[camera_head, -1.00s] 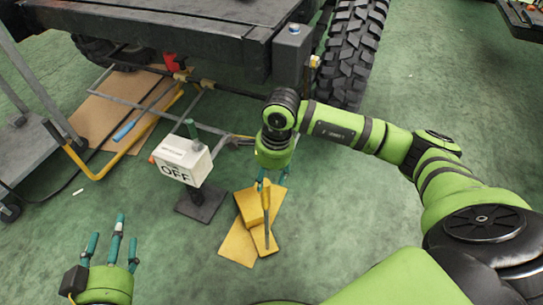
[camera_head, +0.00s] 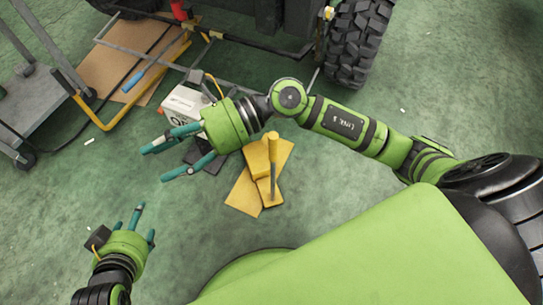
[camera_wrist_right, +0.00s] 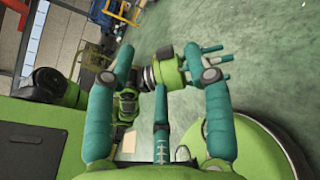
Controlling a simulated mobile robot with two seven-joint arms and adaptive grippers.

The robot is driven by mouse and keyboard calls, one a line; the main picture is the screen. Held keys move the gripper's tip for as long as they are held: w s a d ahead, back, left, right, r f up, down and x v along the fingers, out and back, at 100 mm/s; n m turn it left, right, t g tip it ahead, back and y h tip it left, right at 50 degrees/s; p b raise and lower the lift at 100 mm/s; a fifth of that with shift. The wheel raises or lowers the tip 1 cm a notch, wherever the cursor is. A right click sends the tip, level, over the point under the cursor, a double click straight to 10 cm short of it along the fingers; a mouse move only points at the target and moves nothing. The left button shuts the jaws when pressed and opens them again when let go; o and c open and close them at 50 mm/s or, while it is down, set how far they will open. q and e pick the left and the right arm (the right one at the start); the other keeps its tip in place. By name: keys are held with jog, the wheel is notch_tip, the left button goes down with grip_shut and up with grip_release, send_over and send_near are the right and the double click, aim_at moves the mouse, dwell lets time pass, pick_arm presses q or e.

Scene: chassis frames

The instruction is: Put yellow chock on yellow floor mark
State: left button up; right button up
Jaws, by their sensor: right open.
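The yellow chock (camera_head: 257,157) with its upright handle (camera_head: 272,168) rests on the yellow floor mark (camera_head: 242,196) in the head view. It sits turned at an angle to the mark, whose lower-left and upper-right parts show beside it. My right gripper (camera_head: 160,162) is open and empty, up and left of the chock, its fingers pointing left. Its spread fingers also show in the right wrist view (camera_wrist_right: 159,65). My left gripper (camera_head: 137,219) is open and empty at the lower left, apart from the chock.
A white box marked OFF (camera_head: 183,106) stands behind my right gripper, partly hidden, on a dark base. A vehicle with a big tyre (camera_head: 358,45) is at the back. A grey cart (camera_head: 30,100) and a yellow bar (camera_head: 110,124) are at left. Green floor in front is clear.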

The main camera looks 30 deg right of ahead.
jog(key=w+d+r+m+t+y, duration=0.2)
jog(key=w+r+m+t+y, duration=0.15)
jog(key=r+m+t, duration=0.75)
jog(key=w+d+f+m+t+h, duration=0.3)
jog(key=d+f+m+t+h, duration=0.25)
jog(key=m, duration=0.65)
jog(key=w+d+f+m+t+h, duration=0.35)
jog(key=d+m+h, duration=0.45)
jog(key=m, duration=0.5)
jog(key=s+d+f+m+g+h, duration=0.1)
jog(key=s+f+m+g, duration=0.3)
jog(key=f, duration=0.5)
jog(key=s+d+f+m+g+h, duration=0.1)
jog(key=s+f+m+g+h, duration=0.2)
jog(key=f, duration=0.6)
jog(key=s+m+g, duration=0.2)
jog(key=s+g, duration=0.1)
jog(key=s, duration=0.1)
jog(key=shift+s+d+f+m+g+h, duration=0.25)
jog(key=shift+d+f+m+g+h, duration=0.05)
jog(key=shift+f+h, duration=0.1)
